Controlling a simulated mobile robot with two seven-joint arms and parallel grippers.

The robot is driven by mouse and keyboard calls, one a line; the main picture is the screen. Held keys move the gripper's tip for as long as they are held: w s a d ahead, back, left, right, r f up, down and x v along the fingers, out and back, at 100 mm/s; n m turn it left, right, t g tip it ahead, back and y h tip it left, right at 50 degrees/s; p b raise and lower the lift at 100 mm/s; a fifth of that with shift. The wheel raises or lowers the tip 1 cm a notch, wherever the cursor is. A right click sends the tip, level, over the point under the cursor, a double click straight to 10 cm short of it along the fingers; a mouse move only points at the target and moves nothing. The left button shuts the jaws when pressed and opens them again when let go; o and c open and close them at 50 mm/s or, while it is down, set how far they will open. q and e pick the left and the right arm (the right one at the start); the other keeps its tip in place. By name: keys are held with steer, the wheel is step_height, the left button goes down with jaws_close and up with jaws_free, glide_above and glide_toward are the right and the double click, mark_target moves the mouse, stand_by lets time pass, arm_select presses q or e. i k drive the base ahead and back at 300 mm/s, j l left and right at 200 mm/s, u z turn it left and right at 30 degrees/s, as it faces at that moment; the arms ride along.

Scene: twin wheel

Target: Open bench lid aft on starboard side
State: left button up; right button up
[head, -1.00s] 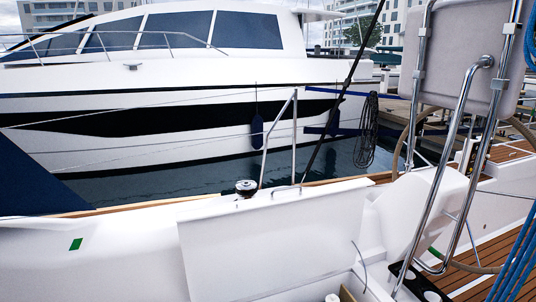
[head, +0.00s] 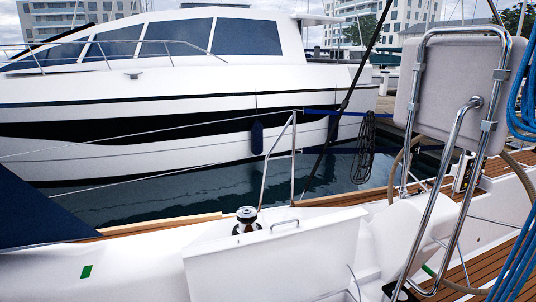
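A white panel (head: 275,265) with a small metal handle (head: 285,224) on its top edge stands raised, close to upright, at the bottom middle of the head view. It looks like the bench lid, standing open. Its lower part is cut off by the frame's bottom edge, so its hinge and the bench opening are hidden. Neither of my grippers shows in the head view, and nothing is seen touching the lid.
A winch (head: 246,221) stands on the deck behind the panel. A steel tube frame (head: 455,150) with a grey pad (head: 450,92) rises at right. Blue ropes (head: 518,255) hang at the right edge. Teak decking (head: 485,262) lies lower right. Another white boat (head: 160,90) lies across the water.

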mark_target(304, 260)
steer(key=i+l, duration=0.2)
steer(key=l, duration=0.15)
steer(key=i+l, duration=0.15)
steer(key=l, duration=0.2)
steer(key=i+l, duration=0.2)
steer(key=l, duration=0.15)
steer(key=i+l+u, duration=0.25)
steer(key=l, duration=0.15)
steer(key=l+u, duration=0.25)
steer(key=i+l, duration=0.05)
steer(key=l, duration=0.05)
